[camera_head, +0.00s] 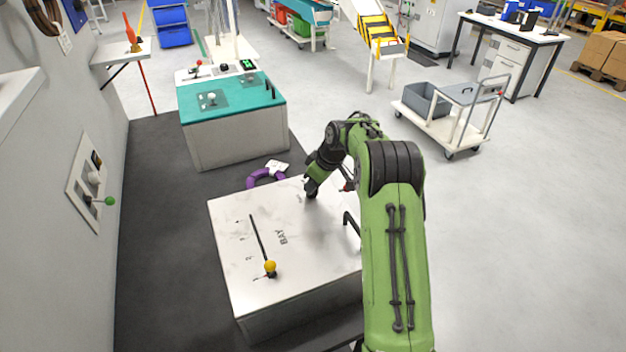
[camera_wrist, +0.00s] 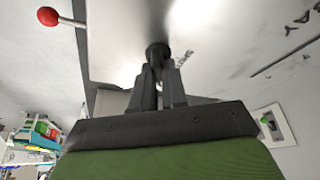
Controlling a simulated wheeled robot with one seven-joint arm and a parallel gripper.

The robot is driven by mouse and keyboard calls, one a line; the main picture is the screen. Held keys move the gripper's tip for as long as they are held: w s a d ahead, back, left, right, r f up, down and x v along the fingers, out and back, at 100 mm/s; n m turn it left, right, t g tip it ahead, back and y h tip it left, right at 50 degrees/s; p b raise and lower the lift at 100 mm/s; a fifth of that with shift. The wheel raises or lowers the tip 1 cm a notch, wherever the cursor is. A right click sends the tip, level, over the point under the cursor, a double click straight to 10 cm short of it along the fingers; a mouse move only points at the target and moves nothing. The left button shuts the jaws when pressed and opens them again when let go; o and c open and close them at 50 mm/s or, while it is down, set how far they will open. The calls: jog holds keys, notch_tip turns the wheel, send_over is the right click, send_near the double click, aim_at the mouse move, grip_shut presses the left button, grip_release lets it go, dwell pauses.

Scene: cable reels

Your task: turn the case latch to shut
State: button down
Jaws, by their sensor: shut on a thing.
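A white-topped case (camera_head: 240,225) marked "BAY" stands in front of me. My gripper (camera_head: 311,194) reaches down to its far part, where my wrist hides most of what it holds. In the wrist view my gripper (camera_wrist: 158,72) is shut on a dark round knob (camera_wrist: 157,49) on the white top, which appears to be the latch. Small dark marks are printed beside the knob. Which way the latch is turned cannot be told.
A black bar handle (camera_head: 350,221) is near my arm. A red-ball lever (camera_wrist: 48,17) sticks out at the side. A purple ring (camera_head: 262,178) lies behind the case. A teal-topped bench (camera_head: 235,100) stands beyond.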

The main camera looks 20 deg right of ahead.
jog(key=n+g+y+p, duration=0.1)
jog(key=n+p, duration=0.2)
jog(key=shift+d+n, duration=0.1)
jog(key=shift+n, duration=0.3)
jog(key=n+g+p, duration=0.1)
jog(key=n+p, duration=0.2)
jog(key=shift+w+n+y+p, duration=0.1)
jog(key=shift+n+y+p, duration=0.2)
jog(key=shift+y+p, duration=0.1)
jog(key=n, duration=0.1)
jog(key=n+g+p, duration=0.1)
jog(key=n, duration=0.1)
jog(key=shift+w+f+g, duration=0.1)
jog(key=shift+f+g, duration=0.15)
jog(key=shift+g, duration=0.05)
jog(key=shift+n, duration=0.6)
jog(key=c, duration=1.2)
grip_release()
jog(key=shift+f, duration=0.1)
jog(key=shift+o, duration=0.2)
notch_tip(320, 180, up, 10)
jog(key=p, duration=0.6)
